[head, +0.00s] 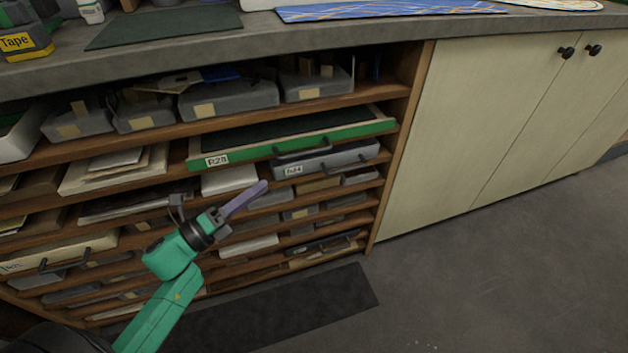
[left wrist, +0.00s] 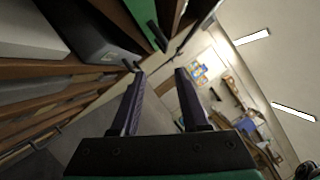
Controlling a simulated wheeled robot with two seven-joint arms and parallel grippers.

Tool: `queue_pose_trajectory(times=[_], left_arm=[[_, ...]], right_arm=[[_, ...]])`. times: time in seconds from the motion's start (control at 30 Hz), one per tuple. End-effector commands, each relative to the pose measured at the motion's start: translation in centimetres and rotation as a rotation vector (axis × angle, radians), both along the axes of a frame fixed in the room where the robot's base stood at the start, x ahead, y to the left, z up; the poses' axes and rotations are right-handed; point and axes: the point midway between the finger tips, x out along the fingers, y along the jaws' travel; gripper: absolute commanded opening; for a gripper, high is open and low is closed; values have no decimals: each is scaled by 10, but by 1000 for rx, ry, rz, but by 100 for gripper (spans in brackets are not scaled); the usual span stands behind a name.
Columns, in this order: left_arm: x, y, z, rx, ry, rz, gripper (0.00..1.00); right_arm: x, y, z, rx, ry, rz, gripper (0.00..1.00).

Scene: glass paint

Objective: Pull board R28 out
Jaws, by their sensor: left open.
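Board R28 (head: 250,152) is a flat board with a green front edge, a white label at its left and a dark handle (head: 302,153). It lies in a slot of the shelf unit, its dark top partly showing. In the left wrist view its green edge (left wrist: 143,14) is at the top. My left gripper (head: 262,186) is below and left of the handle, apart from the board. Its two fingers (left wrist: 159,71) are spread with nothing between them. My right gripper is not in view.
Grey drawer R24 (head: 330,161), with its own dark handle, sits directly under R28; it also shows in the left wrist view (left wrist: 85,35). The wooden shelves hold boxes and papers. Cream cupboard doors (head: 490,125) stand to the right.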

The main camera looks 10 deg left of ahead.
Motion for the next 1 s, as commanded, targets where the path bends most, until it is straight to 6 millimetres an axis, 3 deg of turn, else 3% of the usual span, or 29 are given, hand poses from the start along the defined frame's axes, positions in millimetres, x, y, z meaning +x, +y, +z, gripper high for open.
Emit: queue_pose_trajectory(times=[0.17, 0.6, 0.97, 1.0], left_arm=[[13, -16, 15, 18, -34, -17, 45], [97, -82, 37, 14, -28, -12, 45], [109, -92, 39, 14, -25, -12, 45], [108, -92, 38, 13, -24, -12, 41]], right_arm=[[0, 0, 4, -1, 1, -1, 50], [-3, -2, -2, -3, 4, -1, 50], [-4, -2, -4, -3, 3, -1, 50], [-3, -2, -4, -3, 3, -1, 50]])
